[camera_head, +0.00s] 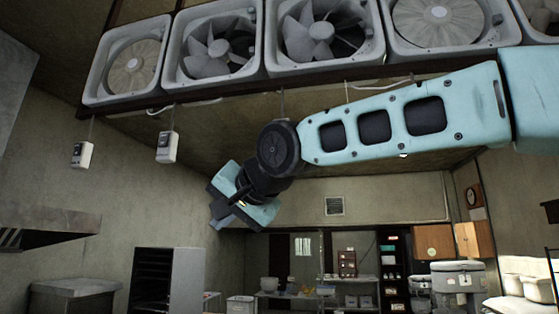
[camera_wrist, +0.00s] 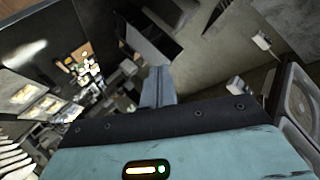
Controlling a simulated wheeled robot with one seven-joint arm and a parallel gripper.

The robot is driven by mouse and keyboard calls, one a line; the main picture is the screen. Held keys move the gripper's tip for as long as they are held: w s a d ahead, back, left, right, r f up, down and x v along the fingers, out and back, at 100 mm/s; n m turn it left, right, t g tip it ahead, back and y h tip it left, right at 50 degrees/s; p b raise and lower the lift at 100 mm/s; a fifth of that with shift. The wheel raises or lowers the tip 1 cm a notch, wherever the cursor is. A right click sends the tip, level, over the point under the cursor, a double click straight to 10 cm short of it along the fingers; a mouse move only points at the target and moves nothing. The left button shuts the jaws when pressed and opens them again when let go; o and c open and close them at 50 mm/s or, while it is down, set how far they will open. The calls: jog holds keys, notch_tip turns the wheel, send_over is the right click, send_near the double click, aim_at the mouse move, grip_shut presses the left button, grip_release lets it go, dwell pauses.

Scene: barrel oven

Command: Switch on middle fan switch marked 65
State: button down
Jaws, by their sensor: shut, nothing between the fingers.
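Two small white fan switches hang on cords below the fan row in the head view, a left one (camera_head: 82,154) and one to its right (camera_head: 167,147). Their markings are too small to read, so I cannot tell which is marked 65. More cords hang behind my arm, and whatever is at their ends is hidden. My gripper (camera_wrist: 158,72) is shut and empty, pointing away from the wrist camera. In the head view it is right of and below the two switches, apart from both. In the wrist view two white switch boxes show at right, one upper (camera_wrist: 262,40) and one lower (camera_wrist: 238,86).
A row of large white-framed fans (camera_head: 322,32) runs along the top. A metal hood (camera_head: 45,225) and a tall rack (camera_head: 165,280) stand at left. Shelves (camera_head: 350,284) and containers (camera_head: 458,278) are at the back. Open air surrounds the gripper.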

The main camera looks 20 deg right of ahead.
jog(key=d+r+m+t, duration=0.3)
jog(key=d+r, duration=0.1)
jog(key=r, duration=0.8)
jog(key=s+d+r+m+t, duration=0.1)
jog(key=d+r+m+t, duration=0.2)
jog(key=r, duration=0.9)
jog(key=shift+d+r+t+h+b, duration=0.3)
jog(key=shift+d, duration=0.5)
jog(key=w+d+f+p, duration=0.1)
jog(key=w+d, duration=0.3)
jog(key=w, duration=0.3)
jog(key=shift+w+d, duration=0.2)
jog(key=shift+w, duration=0.1)
jog(key=shift+w+d+f, duration=0.1)
jog(key=shift+w+d, duration=0.1)
jog(key=shift+w, duration=0.1)
jog(key=shift+w+d, duration=0.15)
jog(key=shift+w, duration=0.1)
dwell(0.6)
jog(key=shift+s, duration=0.1)
jog(key=shift+s+a, duration=0.4)
jog(key=shift+s, duration=0.15)
